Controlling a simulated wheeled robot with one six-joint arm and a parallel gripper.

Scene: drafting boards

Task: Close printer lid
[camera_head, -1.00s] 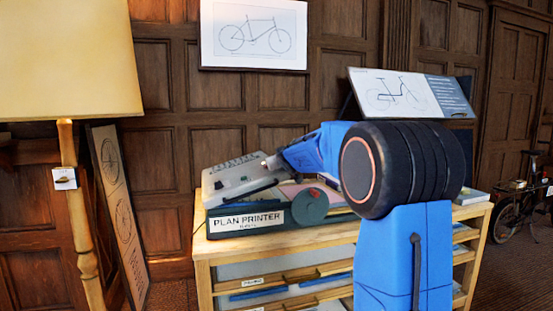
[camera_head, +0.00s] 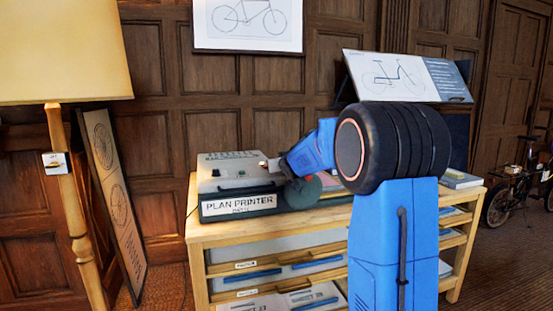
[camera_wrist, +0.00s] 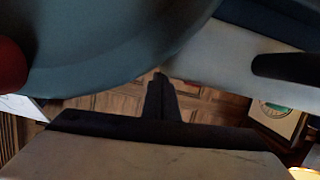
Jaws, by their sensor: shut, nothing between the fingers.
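The plan printer (camera_head: 239,205) sits on the left of the wooden plan chest, its label facing front. Its light grey lid (camera_head: 228,176), with a dark front handle, lies low over the base and looks down or nearly down; I cannot tell whether it is fully seated. My gripper (camera_head: 268,164) is shut and empty at the lid's right edge; contact is unclear. In the wrist view my shut fingers (camera_wrist: 160,82) point at a large blue-grey curved surface (camera_wrist: 110,50). A pale panel with a dark handle (camera_wrist: 285,66) shows at right.
The plan chest (camera_head: 330,228) has open shelves with blue-handled drawers. A green disc (camera_head: 303,192) is at the printer's right, partly behind my arm. A tilted bicycle display board (camera_head: 400,78) stands behind.

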